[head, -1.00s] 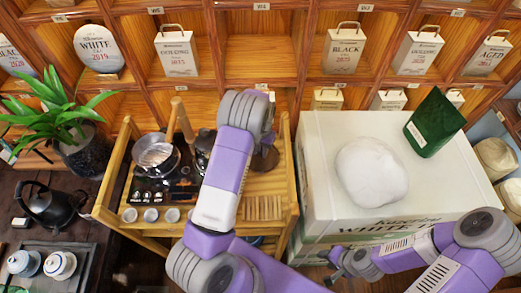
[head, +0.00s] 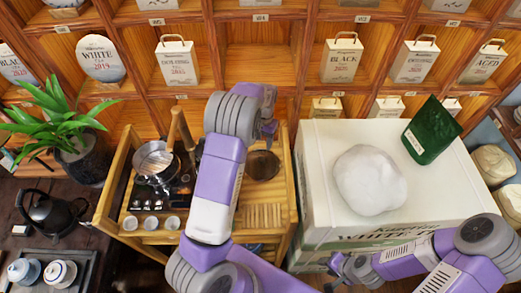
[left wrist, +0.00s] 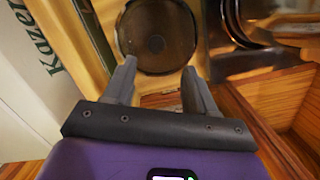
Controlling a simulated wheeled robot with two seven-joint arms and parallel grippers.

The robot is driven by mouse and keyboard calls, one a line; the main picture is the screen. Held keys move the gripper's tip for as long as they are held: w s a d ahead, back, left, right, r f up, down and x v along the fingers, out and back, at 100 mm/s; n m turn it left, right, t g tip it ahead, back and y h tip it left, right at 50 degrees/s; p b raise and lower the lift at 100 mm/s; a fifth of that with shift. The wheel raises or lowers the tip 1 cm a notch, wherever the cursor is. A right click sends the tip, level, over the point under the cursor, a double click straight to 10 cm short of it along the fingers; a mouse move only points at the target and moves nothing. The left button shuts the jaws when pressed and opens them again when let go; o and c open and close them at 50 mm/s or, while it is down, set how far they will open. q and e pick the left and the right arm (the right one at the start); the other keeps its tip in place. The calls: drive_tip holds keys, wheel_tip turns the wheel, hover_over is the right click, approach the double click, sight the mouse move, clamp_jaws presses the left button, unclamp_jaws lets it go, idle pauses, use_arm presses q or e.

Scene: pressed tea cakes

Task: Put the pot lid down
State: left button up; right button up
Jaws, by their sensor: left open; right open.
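The pot lid (head: 262,166), a dark round disc, lies on the right side of the wooden tea cart. The left wrist view shows it as a dark round lid (left wrist: 172,22) with a small central knob, beyond the fingertips. My left gripper (left wrist: 160,75) is open and empty, with a gap between its fingers and the lid. In the head view my left gripper (head: 268,128) is just above the lid, partly hidden by its own arm. The pot is mostly hidden behind that arm. My right gripper (head: 336,284) is open, low beside the white box.
The wooden cart (head: 283,200) also holds a glass bowl (head: 153,160), small cups (head: 151,222) and a slatted wooden rack (head: 263,216). A large white box (head: 320,190) with a white round bundle (head: 369,180) and green packet (head: 432,130) stands right. Shelves line the back.

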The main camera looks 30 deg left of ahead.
use_arm(q)
wheel_tip(320, 180, up, 2)
drive_tip(key=shift+w+r, duration=0.15)
drive_tip(key=shift+r, duration=0.05)
idle(0.4)
